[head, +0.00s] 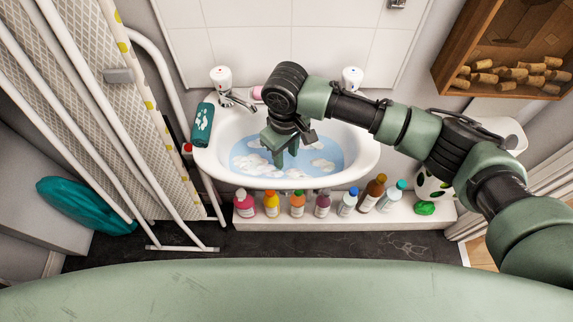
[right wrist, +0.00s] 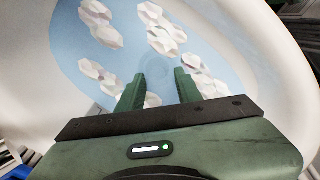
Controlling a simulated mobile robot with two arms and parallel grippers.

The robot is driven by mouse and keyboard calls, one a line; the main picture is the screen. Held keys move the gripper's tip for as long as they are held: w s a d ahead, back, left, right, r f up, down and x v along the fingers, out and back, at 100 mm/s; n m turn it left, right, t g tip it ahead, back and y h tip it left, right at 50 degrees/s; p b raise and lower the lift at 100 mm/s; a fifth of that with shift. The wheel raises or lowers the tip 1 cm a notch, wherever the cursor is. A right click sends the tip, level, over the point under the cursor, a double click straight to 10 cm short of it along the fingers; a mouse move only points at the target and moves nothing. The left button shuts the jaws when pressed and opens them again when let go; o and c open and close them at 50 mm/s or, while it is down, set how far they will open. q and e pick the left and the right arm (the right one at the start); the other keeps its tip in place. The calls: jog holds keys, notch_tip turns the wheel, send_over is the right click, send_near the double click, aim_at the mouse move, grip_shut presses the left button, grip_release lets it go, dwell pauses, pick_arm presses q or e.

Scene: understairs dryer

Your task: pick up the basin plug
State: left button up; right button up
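The white basin (head: 370,150) holds blue water (head: 245,148) with clumps of white foam. My right gripper (head: 284,158) reaches down over the middle of the basin. In the right wrist view its two green fingers (right wrist: 160,78) stand apart with a gap between them, pointing at the water, with foam close by. I cannot make out the basin plug in either view; water, foam or the gripper may hide it. I cannot tell how deep the fingertips are. My left gripper is not in view.
Several bottles (head: 297,203) line a white ledge in front. A drying rack (head: 120,130) stands left, and a wooden box of corks (head: 510,72) hangs right.

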aim_at(287, 162)
notch_tip(287, 162, down, 4)
jog(key=shift+w+d+r, duration=0.1)
jog(key=shift+w+d, duration=0.05)
grip_shut()
